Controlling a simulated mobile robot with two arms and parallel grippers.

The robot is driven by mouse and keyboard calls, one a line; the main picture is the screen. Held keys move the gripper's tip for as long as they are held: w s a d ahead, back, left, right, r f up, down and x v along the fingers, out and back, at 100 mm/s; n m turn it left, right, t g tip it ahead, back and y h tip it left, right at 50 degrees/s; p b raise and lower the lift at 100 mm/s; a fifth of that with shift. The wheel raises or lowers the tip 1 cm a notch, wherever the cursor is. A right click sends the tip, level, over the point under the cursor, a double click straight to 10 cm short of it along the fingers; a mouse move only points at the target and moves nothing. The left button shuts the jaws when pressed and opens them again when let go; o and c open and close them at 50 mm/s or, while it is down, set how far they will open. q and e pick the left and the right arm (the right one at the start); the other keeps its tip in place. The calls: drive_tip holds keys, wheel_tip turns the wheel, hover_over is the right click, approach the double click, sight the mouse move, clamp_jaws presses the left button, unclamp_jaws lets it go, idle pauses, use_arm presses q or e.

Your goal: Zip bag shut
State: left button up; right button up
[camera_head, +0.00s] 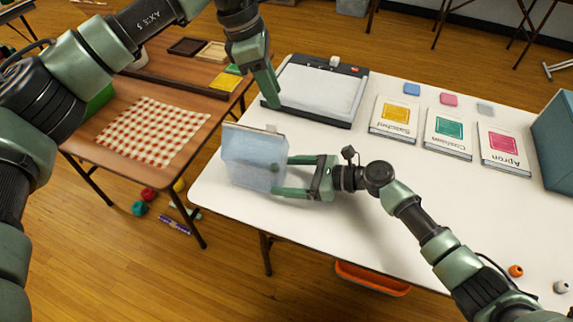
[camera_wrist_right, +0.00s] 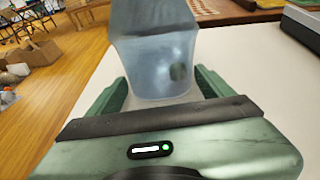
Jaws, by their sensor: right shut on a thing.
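The translucent pale-blue bag (camera_head: 248,160) stands near the left edge of the white table, with a pale strip along its top. A small light tab (camera_head: 271,128) shows at the right end of the strip; I cannot tell whether the bag is zipped. My right gripper (camera_head: 277,176) is shut on the lower right part of the bag. In the right wrist view the bag (camera_wrist_right: 155,60) sits between the fingers (camera_wrist_right: 160,90), with a dark blurred spot in it. My left gripper (camera_head: 268,92) points down above and behind the bag, apart from it; its finger gap is hidden.
Several labelled cards, including one with a yellow square (camera_head: 396,113), lie to the right, with a blue-grey bin (camera_head: 556,140) beyond. A wooden table (camera_head: 130,90) with a checked cloth (camera_head: 150,132) stands left. The white table's front middle is clear.

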drive_tip(key=o, duration=0.9)
drive_tip(key=shift+d, duration=0.1)
drive_tip(key=v, duration=0.7)
drive_tip(key=shift+s+d+r, duration=0.15)
drive_tip(key=shift+d, duration=0.15)
drive_tip(key=shift+s, duration=0.1)
